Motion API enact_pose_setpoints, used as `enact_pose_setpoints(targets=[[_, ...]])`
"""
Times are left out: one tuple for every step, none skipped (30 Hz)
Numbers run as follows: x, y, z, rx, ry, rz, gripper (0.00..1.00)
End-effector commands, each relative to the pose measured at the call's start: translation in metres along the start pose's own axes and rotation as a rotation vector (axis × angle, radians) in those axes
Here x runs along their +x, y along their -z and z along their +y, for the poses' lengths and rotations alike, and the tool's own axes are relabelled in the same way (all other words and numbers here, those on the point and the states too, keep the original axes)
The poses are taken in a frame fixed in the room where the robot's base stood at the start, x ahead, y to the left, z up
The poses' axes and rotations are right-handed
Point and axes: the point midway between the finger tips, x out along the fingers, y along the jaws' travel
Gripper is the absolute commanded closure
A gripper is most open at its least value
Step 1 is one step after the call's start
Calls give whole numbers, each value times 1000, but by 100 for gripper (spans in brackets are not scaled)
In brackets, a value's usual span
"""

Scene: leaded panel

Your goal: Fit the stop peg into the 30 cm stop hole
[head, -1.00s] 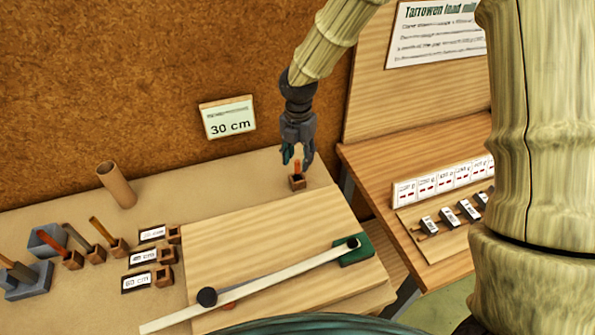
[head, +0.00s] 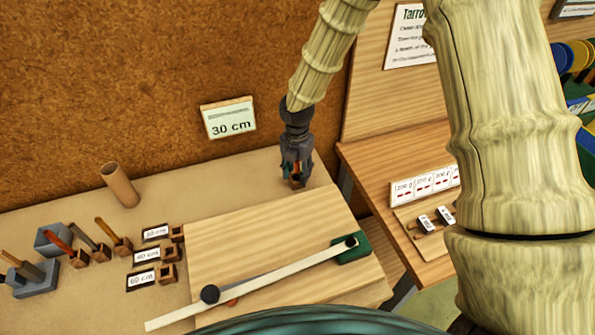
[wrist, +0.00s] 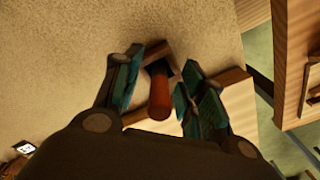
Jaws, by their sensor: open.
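An orange-red peg (wrist: 159,95) stands in a small square wooden socket (wrist: 180,48), near the back of the bench. My gripper (wrist: 155,88) is open, with one teal-padded finger on each side of the peg. I cannot tell if either finger touches it. In the head view my gripper (head: 298,172) points down over the socket (head: 297,184) and mostly hides the peg. Three small square wooden holders stand at left beside cards: the top card (head: 155,232) is hard to read, the others read 40 cm (head: 146,254) and 60 cm (head: 141,280).
A wall sign (head: 229,118) reads 30 cm. A wooden board (head: 250,235) carries a pale bar (head: 270,280) with a black knob. Several pegs in blocks, including a red one (head: 58,240), stand at left near a cardboard tube (head: 120,184). A side table (head: 400,155) is at right.

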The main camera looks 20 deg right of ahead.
Motion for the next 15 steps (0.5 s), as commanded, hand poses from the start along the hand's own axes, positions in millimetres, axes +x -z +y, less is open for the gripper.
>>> enact_pose_setpoints(targets=[[0,0,0,0,0,0,59],[0,0,0,0,0,0,59],[0,0,0,0,0,0,59],[0,0,0,0,0,0,59],[0,0,0,0,0,0,63],[0,0,0,0,0,0,70],[0,0,0,0,0,0,75],[0,0,0,0,0,0,81],[0,0,0,0,0,0,88],[0,0,0,0,0,0,94],[0,0,0,0,0,0,99],[0,0,0,0,0,0,100],[0,0,0,0,0,0,100],[0,0,0,0,0,0,100],[0,0,0,0,0,0,100]])
